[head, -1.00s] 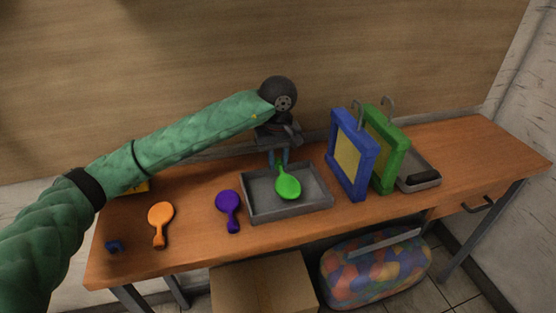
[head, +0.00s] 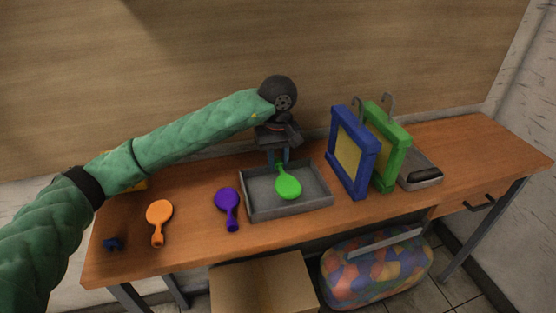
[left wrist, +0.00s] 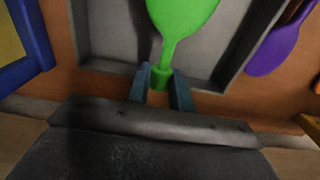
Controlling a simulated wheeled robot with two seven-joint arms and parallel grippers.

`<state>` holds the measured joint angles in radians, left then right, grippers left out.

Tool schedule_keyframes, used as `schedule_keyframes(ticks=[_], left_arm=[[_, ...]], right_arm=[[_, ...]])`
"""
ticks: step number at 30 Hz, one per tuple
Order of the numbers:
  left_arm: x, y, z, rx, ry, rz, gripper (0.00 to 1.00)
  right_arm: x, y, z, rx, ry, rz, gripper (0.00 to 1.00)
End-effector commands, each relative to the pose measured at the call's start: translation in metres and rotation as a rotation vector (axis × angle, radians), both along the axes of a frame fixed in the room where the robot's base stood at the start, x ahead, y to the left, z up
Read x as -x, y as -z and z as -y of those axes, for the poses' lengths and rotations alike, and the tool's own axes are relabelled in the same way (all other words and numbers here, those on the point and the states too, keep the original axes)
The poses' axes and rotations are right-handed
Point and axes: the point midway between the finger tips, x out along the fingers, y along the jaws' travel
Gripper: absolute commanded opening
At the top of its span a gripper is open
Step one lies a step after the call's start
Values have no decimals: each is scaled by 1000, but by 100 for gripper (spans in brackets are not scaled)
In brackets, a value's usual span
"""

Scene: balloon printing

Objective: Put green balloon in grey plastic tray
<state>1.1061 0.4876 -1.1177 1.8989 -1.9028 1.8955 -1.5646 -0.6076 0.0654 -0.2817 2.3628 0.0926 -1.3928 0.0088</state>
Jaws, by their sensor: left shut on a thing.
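The green balloon (head: 288,186) is over the grey plastic tray (head: 262,212), with its round end toward the front. My left gripper (head: 279,158) is at the tray's back edge and is shut on the balloon's neck. In the left wrist view, the two blue-grey fingers (left wrist: 161,88) hold the neck of the green balloon (left wrist: 178,20), and the tray (left wrist: 97,25) lies beneath it. I cannot tell whether the balloon touches the tray floor. My right gripper is not in view.
A purple balloon (head: 227,208) and an orange balloon (head: 159,220) lie left of the tray. A blue frame (head: 350,153) and a green frame (head: 391,146) stand to its right. A cardboard box (head: 262,285) and a colourful bundle (head: 377,268) are below the wooden table (head: 470,160).

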Motion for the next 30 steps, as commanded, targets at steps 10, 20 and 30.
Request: schedule_keyframes(ticks=[10, 20, 30], left_arm=[[0, 2, 0, 0, 0, 0, 4], [0, 2, 0, 0, 0, 0, 44], [0, -7, 0, 0, 0, 0, 44]], right_arm=[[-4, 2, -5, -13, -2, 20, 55], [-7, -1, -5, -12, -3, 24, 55], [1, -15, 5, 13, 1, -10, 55]])
